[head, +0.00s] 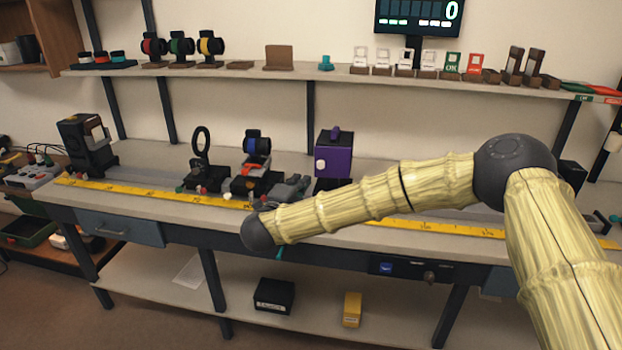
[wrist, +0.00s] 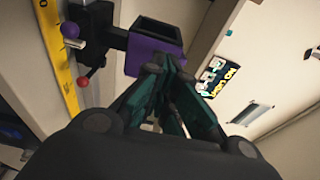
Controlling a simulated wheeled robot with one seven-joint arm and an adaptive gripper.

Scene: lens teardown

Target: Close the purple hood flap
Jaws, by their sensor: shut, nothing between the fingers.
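The purple hood (head: 333,160) stands on the bench in the middle of the head view, as a boxy purple body with a small purple piece on top and a pale round knob on its left. In the wrist view a purple box (wrist: 150,60) with a dark, hollow-looking end lies just beyond my fingertips. I cannot tell for certain which part is the flap or how far it stands open. My gripper (wrist: 163,72) is shut and empty, its tips overlapping the box's lower right edge in that view; contact cannot be told. In the head view my gripper (head: 290,188) is left of the hood, partly hidden by my arm.
A ring holder (head: 200,145) and a blue-lens stand (head: 257,150) stand left of the hood. A yellow ruler strip (head: 150,192) runs along the bench front. A shelf (head: 230,72) with several small parts is above. A purple ball knob (wrist: 70,30) and red knob (wrist: 84,82) lie beside the box.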

